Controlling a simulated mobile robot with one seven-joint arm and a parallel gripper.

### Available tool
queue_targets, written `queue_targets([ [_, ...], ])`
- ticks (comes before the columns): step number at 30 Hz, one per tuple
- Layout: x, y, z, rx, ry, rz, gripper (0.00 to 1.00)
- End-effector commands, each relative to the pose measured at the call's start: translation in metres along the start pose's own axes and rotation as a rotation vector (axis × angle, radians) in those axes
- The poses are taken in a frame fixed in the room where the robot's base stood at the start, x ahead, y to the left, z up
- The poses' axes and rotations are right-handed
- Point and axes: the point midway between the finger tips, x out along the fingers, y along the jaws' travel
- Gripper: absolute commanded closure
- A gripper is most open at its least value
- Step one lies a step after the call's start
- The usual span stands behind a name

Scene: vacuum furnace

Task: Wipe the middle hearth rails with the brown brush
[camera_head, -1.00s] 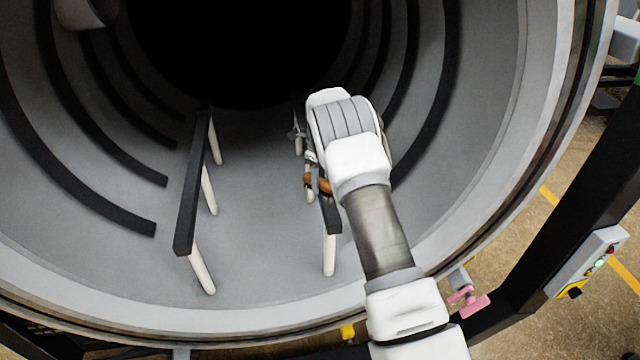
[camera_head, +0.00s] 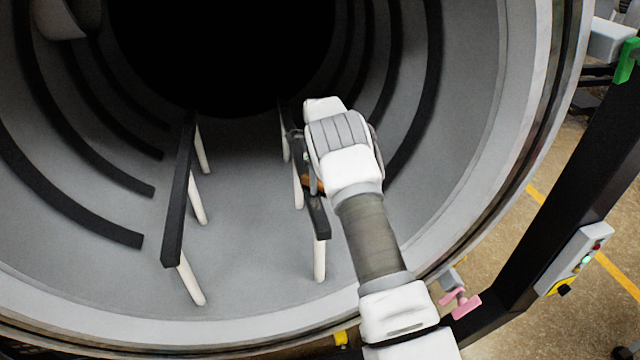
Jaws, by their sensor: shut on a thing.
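Two dark hearth rails on white posts stand inside the round furnace chamber. The left rail (camera_head: 178,200) is in full view. The right rail (camera_head: 318,218) shows its near end and a stretch farther back; my arm hides part of its middle. My gripper (camera_head: 308,178) is at the right rail, partly hidden behind my own wrist. It is shut on the brown brush (camera_head: 313,186), of which only a small brown part shows, right at the top of the right rail. I cannot tell whether the bristles touch the rail.
Dark curved bands (camera_head: 66,204) line the chamber walls on both sides. The chamber's round rim (camera_head: 250,346) runs below and to the right of my arm. A pink handle (camera_head: 460,302) sits outside the rim. The floor between the rails is clear.

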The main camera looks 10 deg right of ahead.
Motion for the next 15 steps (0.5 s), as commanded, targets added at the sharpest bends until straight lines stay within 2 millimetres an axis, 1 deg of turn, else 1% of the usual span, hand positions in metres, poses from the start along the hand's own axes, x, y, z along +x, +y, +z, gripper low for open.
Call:
queue_targets([
  [9, 0.001, 0.02, 0.02, -0.001, 0.0, -0.001, 1.0],
  [12, 0.0, 0.023, 0.024, -0.001, 0.0, -0.001, 1.0],
  [15, 0.001, 0.021, 0.027, -0.001, -0.001, -0.002, 1.0],
])
